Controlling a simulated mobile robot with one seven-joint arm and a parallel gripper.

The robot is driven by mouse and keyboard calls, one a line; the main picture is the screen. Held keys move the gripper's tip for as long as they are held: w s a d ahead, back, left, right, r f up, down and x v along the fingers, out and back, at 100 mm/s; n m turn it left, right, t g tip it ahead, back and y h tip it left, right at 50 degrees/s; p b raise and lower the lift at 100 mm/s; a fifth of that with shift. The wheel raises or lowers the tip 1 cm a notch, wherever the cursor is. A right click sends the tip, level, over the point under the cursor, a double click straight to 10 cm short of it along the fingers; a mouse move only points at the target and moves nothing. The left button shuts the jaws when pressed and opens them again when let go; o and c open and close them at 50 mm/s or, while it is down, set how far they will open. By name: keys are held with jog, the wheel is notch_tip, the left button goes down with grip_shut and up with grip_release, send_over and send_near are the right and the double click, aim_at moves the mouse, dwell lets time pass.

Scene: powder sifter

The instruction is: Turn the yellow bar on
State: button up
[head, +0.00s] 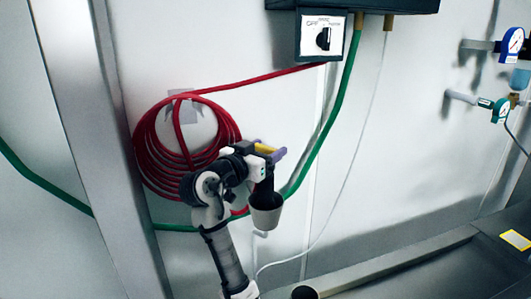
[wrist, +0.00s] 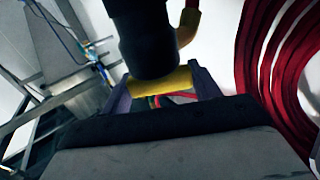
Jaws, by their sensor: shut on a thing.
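The yellow bar (head: 265,148) shows as a small yellow piece at my gripper in the head view, in front of the white wall. In the wrist view the yellow bar (wrist: 163,80) lies across the gap between the two purple fingers of my gripper (wrist: 160,88). My gripper (head: 272,156) is shut on the bar in the head view. A thick black cylinder (wrist: 145,40) stands against the bar in the wrist view and hides part of it. A curved yellow piece (wrist: 188,22) shows beside the cylinder.
A grey cup-shaped outlet (head: 266,212) hangs just below my gripper. A coiled red hose (head: 150,150) and a green hose (head: 325,130) run along the wall close by. A black switch box (head: 322,38) is above. Gauges (head: 512,42) are at the far right. A metal post (head: 95,130) stands left.

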aim_at(266, 146)
jog(key=m+g+h+b, duration=0.1)
jog(key=m+g+h, duration=0.3)
jog(key=g, duration=0.1)
jog(key=shift+h+b, duration=0.3)
jog(key=shift+b, duration=0.05)
jog(key=shift+m+g+h+b, duration=0.3)
jog(key=shift+m+g+h, duration=0.6)
jog(key=shift+m+g, duration=0.65)
jog(key=shift+g, duration=0.65)
jog(key=o, duration=1)
notch_tip(266, 146, up, 20)
jog(key=shift+b, duration=1.1)
